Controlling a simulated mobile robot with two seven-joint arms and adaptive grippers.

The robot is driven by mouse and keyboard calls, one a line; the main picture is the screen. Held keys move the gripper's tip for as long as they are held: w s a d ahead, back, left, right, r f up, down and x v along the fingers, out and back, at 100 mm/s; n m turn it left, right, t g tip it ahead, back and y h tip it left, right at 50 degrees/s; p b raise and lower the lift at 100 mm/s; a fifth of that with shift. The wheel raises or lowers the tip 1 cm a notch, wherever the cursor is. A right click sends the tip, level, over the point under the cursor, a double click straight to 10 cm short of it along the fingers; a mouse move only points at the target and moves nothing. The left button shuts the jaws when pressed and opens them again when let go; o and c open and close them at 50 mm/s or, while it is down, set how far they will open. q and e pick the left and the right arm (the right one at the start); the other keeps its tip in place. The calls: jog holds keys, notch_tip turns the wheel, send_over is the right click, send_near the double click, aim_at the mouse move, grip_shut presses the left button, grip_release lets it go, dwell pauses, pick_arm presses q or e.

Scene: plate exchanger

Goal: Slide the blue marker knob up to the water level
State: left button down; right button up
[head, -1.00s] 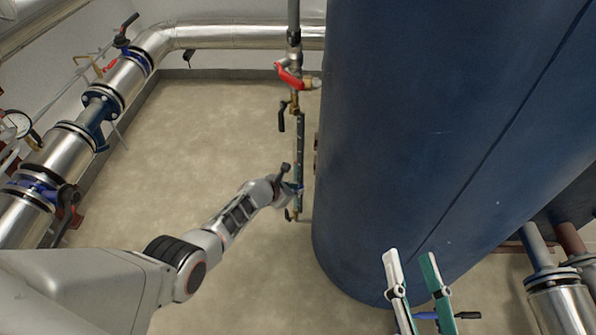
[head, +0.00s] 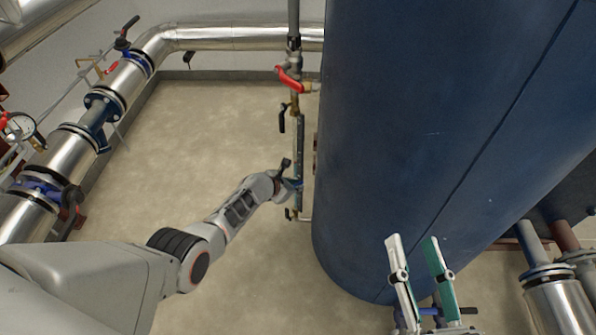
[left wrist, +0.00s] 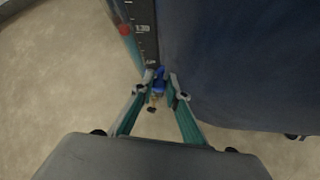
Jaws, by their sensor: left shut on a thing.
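The level gauge (head: 299,140) is a tall narrow column beside the big blue tank. In the left wrist view its dark scale (left wrist: 143,28) carries white marks, with a red spot (left wrist: 124,30) on the strip to its left. The blue marker knob (left wrist: 159,80) is below the visible numbers, at the scale's edge. My left gripper (head: 294,186) is at the lower part of the gauge. In the left wrist view (left wrist: 160,87) its fingers are closed around the knob. The water level cannot be made out for certain. My right gripper (head: 412,239) is open and empty in front of the tank.
The blue tank (head: 430,130) stands close to the right of the gauge. A red-handled valve (head: 290,78) and a black-handled valve (head: 282,122) sit above on the gauge line. Silver pipes (head: 130,80) run along the left wall. The floor (head: 200,130) left of the gauge is clear.

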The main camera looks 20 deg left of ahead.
aim_at(301, 170)
pick_arm(q)
jog(key=shift+s+r, duration=0.1)
jog(key=shift+r, duration=0.3)
pick_arm(e)
jog(key=shift+r, duration=0.7)
pick_arm(q)
jog(key=shift+p, duration=0.3)
pick_arm(e)
jog(key=shift+r, duration=0.1)
pick_arm(q)
jog(key=shift+d+r+p, duration=0.1)
jog(key=shift+r+p, duration=1.9)
jog(key=shift+r, duration=1.05)
pick_arm(e)
notch_tip(301, 170, up, 8)
jog(key=t, duration=0.1)
jog(key=shift+n+y, duration=0.4)
jog(key=shift+w+r, duration=0.1)
jog(key=shift+r, duration=0.05)
pick_arm(q)
jog(key=shift+r+p, duration=0.35)
jog(key=shift+r, duration=0.2)
jog(key=c, duration=1.9)
grip_release()
pick_arm(e)
jog(key=shift+r+t, duration=0.3)
jog(key=shift+r, duration=0.25)
pick_arm(q)
jog(key=shift+r, duration=0.1)
